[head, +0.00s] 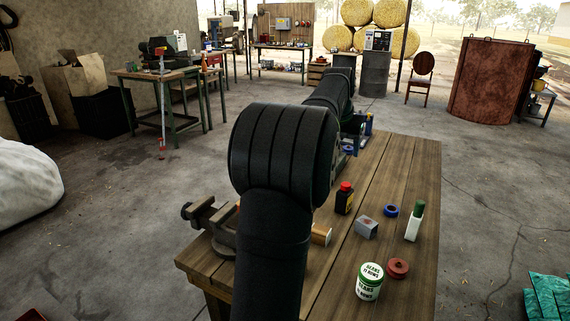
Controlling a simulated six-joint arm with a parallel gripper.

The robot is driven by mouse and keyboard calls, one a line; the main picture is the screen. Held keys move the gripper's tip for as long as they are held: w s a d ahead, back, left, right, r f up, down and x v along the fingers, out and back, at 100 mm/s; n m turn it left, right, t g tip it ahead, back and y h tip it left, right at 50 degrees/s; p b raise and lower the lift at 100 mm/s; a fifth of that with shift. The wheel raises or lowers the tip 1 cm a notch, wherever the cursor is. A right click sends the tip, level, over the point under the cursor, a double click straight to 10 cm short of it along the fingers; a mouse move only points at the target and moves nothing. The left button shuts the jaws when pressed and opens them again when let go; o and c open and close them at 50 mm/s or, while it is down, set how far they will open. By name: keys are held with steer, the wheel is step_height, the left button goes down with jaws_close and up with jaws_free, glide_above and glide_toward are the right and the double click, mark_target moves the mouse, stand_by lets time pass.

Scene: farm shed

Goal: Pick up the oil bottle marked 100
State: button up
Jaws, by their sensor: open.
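A small dark bottle (344,200) with a red cap and a yellowish label stands upright on the wooden workbench (395,160), just right of my arm. I cannot read any 100 on it. A white bottle (413,228) with a green top stands further right; no number on it can be read either. My gripper (350,147) is at the far end of my arm, over the back part of the bench, beyond the dark bottle. It is small and partly hidden by my arm. It is open, apart from both bottles.
A grey box (367,227), a blue ring (391,210), a white-and-green tin (370,282) and a reddish-brown round piece (398,268) are on the bench. A vise (215,222) sits at its left edge.

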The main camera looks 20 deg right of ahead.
steer(key=m, duration=0.2)
glide_toward(344, 186)
steer(key=shift+g, duration=0.3)
steer(key=x, duration=0.8)
steer(key=shift+w+f, duration=0.3)
steer(key=shift+w, duration=0.15)
steer(key=shift+h, duration=0.3)
steer(key=shift+x, duration=3.05)
steer(key=shift+s, duration=0.15)
steer(key=c, duration=1.2)
